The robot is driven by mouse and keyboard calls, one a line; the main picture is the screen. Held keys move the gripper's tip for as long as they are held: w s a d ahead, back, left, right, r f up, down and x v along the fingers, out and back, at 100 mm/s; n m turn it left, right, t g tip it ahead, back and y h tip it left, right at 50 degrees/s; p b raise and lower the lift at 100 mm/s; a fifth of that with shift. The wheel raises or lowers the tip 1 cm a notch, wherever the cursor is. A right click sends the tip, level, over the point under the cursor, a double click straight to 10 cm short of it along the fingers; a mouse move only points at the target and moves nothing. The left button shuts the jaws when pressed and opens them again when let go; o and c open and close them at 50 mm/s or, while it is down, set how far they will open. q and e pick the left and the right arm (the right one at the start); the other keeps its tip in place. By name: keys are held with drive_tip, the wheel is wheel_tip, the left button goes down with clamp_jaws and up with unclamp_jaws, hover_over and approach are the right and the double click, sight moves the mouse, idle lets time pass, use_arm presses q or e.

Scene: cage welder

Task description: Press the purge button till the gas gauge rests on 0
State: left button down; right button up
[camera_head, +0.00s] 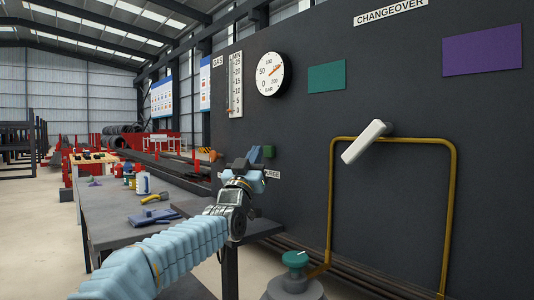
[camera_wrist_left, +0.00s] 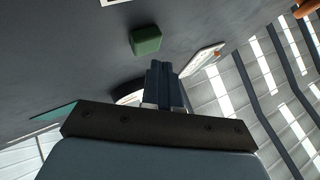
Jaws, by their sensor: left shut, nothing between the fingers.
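The green block-shaped button (camera_head: 268,151) sits on the dark wall panel above a partly hidden label ending in "RGE" (camera_head: 273,174). It also shows in the left wrist view (camera_wrist_left: 145,40). My left gripper (camera_head: 254,154) is shut and empty, just left of the button in the head view. In the wrist view its fingertips (camera_wrist_left: 161,68) are apart from the button. A vertical scale (camera_head: 236,84) marked 0 to 25 hangs beside the "GAS" sign (camera_head: 217,61); its reading is unclear. A round dial (camera_head: 269,74) has an orange needle pointing up right. My right gripper is out of view.
A grey bench (camera_head: 115,220) with a blue tool (camera_head: 153,217) and a white can (camera_head: 143,184) stands left of my arm. A white lever (camera_head: 366,142) and yellow pipe (camera_head: 455,200) are on the right. A cylinder with a green knob (camera_head: 295,259) stands low in front.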

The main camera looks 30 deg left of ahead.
use_arm(q)
drive_tip(key=shift+w, duration=0.15)
idle(0.4)
drive_tip(key=shift+w+d, duration=0.1)
drive_tip(key=shift+w, duration=0.15)
drive_tip(key=shift+w+d, duration=0.15)
drive_tip(key=shift+w, duration=0.35)
idle(0.7)
idle(0.3)
drive_tip(key=shift+s+a+b, duration=0.25)
drive_tip(key=shift+s+b, duration=0.6)
drive_tip(key=shift+s, duration=0.05)
